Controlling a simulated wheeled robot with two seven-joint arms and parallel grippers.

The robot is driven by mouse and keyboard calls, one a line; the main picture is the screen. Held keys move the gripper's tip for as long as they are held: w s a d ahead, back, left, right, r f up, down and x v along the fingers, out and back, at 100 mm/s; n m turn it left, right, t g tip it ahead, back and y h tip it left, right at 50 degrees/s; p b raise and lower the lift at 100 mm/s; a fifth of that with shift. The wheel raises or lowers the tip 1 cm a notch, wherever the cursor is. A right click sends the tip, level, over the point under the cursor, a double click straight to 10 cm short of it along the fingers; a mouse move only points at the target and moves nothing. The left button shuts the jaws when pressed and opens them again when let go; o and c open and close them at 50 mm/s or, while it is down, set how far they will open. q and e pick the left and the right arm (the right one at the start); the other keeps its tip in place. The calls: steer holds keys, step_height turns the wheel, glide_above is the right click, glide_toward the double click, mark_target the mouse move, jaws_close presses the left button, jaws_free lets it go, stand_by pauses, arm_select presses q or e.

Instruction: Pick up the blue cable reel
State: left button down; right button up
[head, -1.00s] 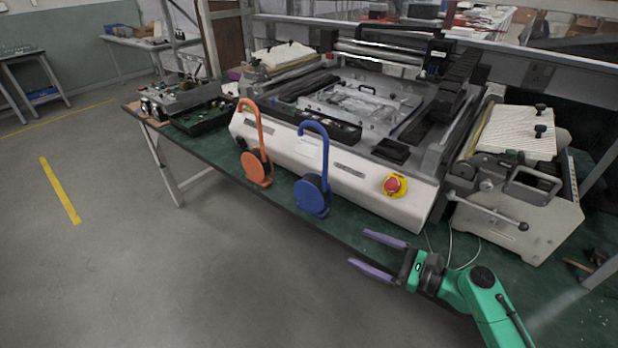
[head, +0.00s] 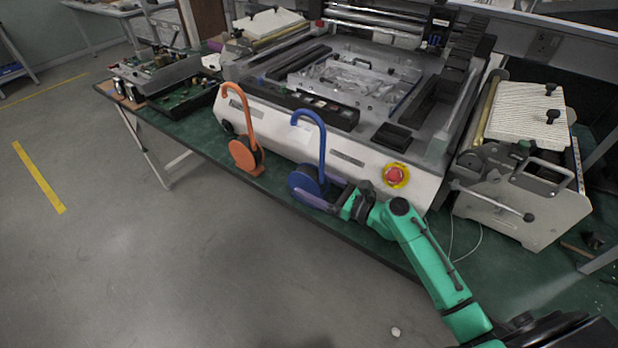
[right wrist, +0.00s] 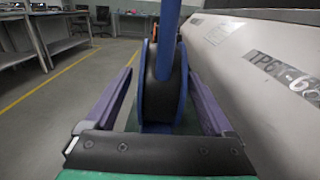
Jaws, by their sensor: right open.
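The blue cable reel (head: 306,181) stands upright on the green table (head: 272,185), in front of the white machine. Its curved blue handle rises above the round base. My right gripper (head: 319,193) is open at the reel's base, coming from the right. In the right wrist view the reel (right wrist: 163,85) stands between the two purple fingers of the gripper (right wrist: 163,95), with a visible gap on each side. My left gripper is not in view.
An orange cable reel (head: 246,155) stands to the left of the blue one. The white machine (head: 270,130) with a red button (head: 396,175) is close behind. The table's front edge is near, with open floor beyond.

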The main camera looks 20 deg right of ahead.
steer(key=shift+x, duration=0.9)
steer(key=shift+s+d+f, duration=0.1)
jaws_close()
